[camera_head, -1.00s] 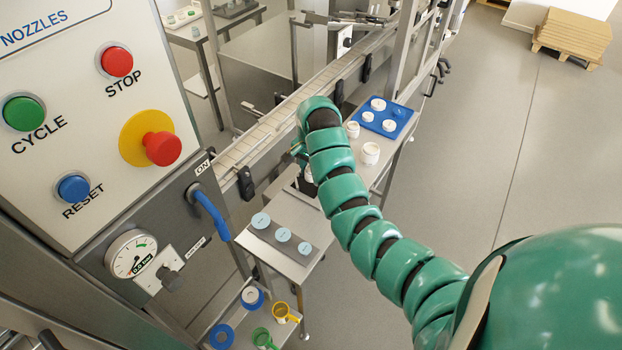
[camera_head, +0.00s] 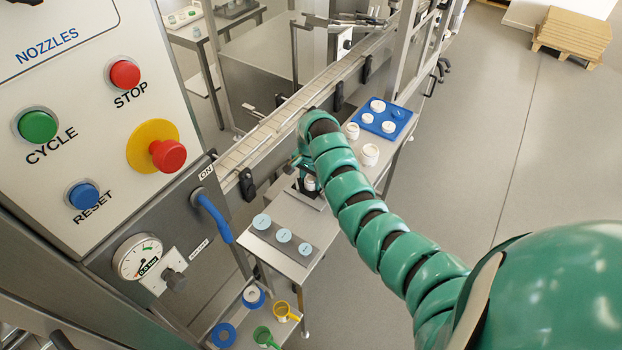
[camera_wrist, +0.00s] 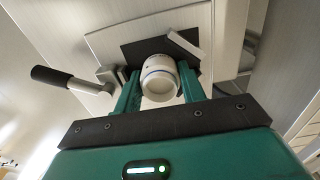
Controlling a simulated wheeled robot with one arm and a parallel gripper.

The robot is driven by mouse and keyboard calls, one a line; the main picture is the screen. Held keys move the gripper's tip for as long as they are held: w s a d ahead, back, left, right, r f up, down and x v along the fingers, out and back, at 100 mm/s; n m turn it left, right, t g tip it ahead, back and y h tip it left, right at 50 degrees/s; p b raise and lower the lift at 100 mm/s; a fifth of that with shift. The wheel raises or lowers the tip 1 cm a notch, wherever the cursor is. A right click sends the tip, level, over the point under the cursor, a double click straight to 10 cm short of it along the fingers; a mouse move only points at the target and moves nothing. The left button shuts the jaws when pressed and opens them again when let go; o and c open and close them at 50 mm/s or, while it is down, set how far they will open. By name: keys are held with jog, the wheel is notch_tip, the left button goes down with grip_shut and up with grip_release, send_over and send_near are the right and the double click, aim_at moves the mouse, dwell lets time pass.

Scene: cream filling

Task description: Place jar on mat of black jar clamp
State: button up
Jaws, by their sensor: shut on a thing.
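My gripper (camera_wrist: 160,88) is shut on a white jar (camera_wrist: 160,78), with a green finger on each side of it in the wrist view. The jar is over or on the dark mat (camera_wrist: 133,52) of the clamp; I cannot tell whether it touches the mat. The clamp has a lever with a black handle (camera_wrist: 50,77) to the left and a pale bar-shaped block (camera_wrist: 184,44) behind the jar. In the head view the jar (camera_head: 310,184) shows small beside my arm, at the clamp's dark base (camera_head: 306,198), partly hidden by my wrist.
White jars (camera_head: 370,154) stand behind on the same table, near a blue tray (camera_head: 388,118) holding lids. A grey plate (camera_head: 282,243) with several pale blue discs lies in front. The conveyor (camera_head: 270,125) runs along the left. A control panel (camera_head: 95,110) stands at far left.

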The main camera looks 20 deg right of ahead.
aim_at(312, 179)
jog(key=o, duration=0.7)
jog(key=shift+r+b, duration=0.35)
jog(key=shift+r, duration=0.6)
notch_tip(312, 179, up, 8)
jog(key=shift+d+f+b, duration=0.1)
jog(key=shift+b, duration=0.45)
jog(key=shift+r, duration=1.3)
